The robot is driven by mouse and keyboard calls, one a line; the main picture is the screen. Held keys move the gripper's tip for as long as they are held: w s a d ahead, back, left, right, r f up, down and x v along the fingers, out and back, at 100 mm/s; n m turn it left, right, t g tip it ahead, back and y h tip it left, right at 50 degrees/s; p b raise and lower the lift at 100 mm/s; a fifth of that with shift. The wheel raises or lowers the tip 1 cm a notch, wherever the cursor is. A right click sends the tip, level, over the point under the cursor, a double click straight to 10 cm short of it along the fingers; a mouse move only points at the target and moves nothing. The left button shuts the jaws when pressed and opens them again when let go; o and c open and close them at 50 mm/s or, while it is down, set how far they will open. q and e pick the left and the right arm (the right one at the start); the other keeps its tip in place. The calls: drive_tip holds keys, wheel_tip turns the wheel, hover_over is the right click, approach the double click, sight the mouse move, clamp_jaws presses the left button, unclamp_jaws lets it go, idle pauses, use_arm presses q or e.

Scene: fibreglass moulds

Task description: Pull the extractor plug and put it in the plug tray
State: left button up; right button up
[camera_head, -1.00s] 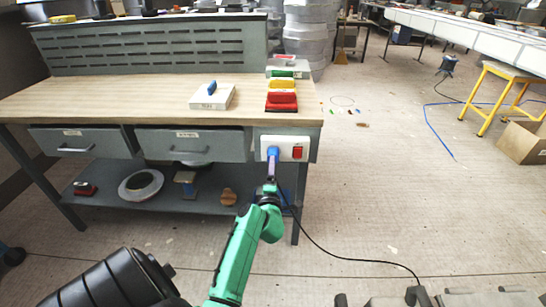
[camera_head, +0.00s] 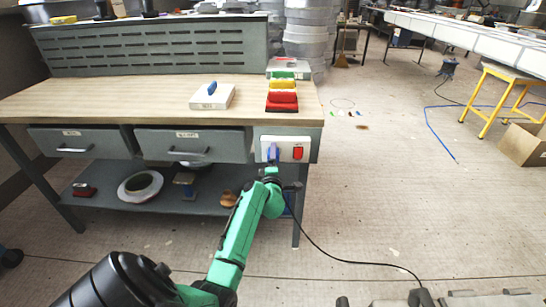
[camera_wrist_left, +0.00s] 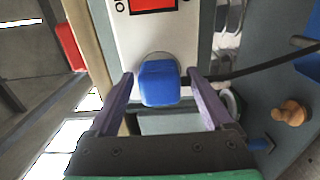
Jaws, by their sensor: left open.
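The blue extractor plug (camera_wrist_left: 159,83) sits in the white outlet panel, which shows in the left wrist view (camera_wrist_left: 145,40) and in the head view (camera_head: 285,143) on the bench's right end. My left gripper (camera_wrist_left: 164,78) is open, with one purple finger on each side of the plug and a gap to both. In the head view the gripper (camera_head: 272,154) is in front of the panel and mostly hides the plug. A white box (camera_head: 221,98) with a blue piece on it lies on the bench top; I cannot tell whether it is the plug tray. My right gripper is out of view.
A red switch (camera_head: 298,153) is beside the plug. Red, yellow and green items (camera_head: 282,100) stand at the bench's right end. A black cable (camera_head: 330,255) hangs below the panel and runs across the floor. The shelf below (camera_head: 110,201) holds several things.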

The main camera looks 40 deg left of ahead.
use_arm(q)
drive_tip(key=shift+p, duration=0.3)
drive_tip(key=shift+p, duration=0.3)
idle(0.6)
clamp_jaws()
drive_tip(key=shift+d, duration=0.1)
drive_tip(key=shift+p+v, duration=1.3)
drive_tip(key=shift+v, duration=1.65)
